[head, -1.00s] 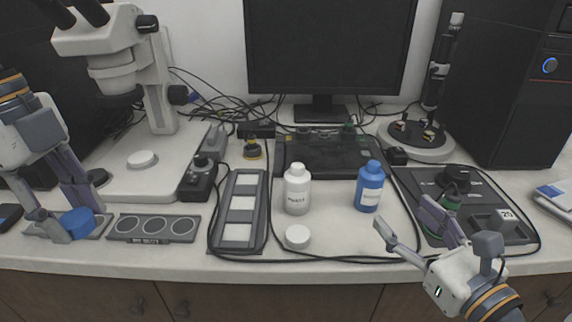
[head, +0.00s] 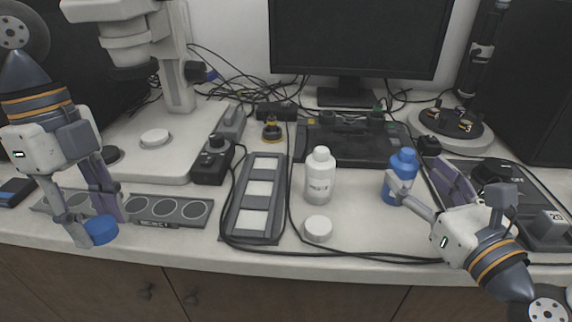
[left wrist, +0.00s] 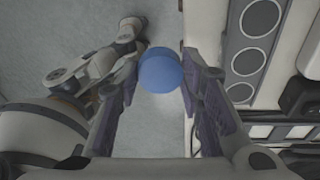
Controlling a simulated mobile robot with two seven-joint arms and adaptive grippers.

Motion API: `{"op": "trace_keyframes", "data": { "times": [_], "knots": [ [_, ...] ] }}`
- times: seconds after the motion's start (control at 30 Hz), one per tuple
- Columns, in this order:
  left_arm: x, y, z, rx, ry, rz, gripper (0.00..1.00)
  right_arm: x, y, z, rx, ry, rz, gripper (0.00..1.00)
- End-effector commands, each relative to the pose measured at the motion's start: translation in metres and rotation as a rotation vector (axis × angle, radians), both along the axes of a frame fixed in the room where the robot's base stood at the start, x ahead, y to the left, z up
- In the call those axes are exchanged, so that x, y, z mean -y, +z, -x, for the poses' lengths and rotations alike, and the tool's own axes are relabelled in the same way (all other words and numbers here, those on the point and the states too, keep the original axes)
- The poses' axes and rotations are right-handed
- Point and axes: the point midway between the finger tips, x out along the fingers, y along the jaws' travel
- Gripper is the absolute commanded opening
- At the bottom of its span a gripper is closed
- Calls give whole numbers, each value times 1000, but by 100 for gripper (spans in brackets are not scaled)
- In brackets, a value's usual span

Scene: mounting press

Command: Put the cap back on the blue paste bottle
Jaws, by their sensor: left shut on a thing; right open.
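The blue paste bottle (head: 395,188) stands upright on the desk, right of the white bottle, its blue top narrower than its body. My right gripper (head: 416,174) is open at the bottle; one finger crosses in front of its body and the other is to its right. Whether either finger touches it I cannot tell. My left gripper (head: 98,224) is shut on the blue cap (head: 101,231) near the desk's front edge at the left. In the left wrist view the cap (left wrist: 160,72) sits between the fingertips.
A white bottle (head: 319,184) stands mid-desk with a white round cap (head: 318,229) in front of it. A slide tray (head: 233,226) and a tray with round wells (head: 185,221) lie to the left. A black cable runs along the front. A microscope (head: 180,70) stands back left.

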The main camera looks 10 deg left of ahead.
Motion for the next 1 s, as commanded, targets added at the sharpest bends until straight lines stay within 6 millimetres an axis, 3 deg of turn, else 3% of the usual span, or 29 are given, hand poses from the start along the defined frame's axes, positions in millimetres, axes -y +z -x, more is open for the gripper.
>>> {"op": "trace_keyframes", "data": {
  "times": [0.33, 0.67, 1.0],
  "knots": [
    [0, 2, 0, 4, 1, 0, 23, -1, 2, -5, 4, 1, 2, 64],
    [0, 4, 0, 6, 1, -1, 23, -12, 0, -50, 3, 1, 1, 64],
    [0, 4, 0, 7, 0, 0, 23, -13, 0, -52, 2, 0, 0, 64]
  ]
}}
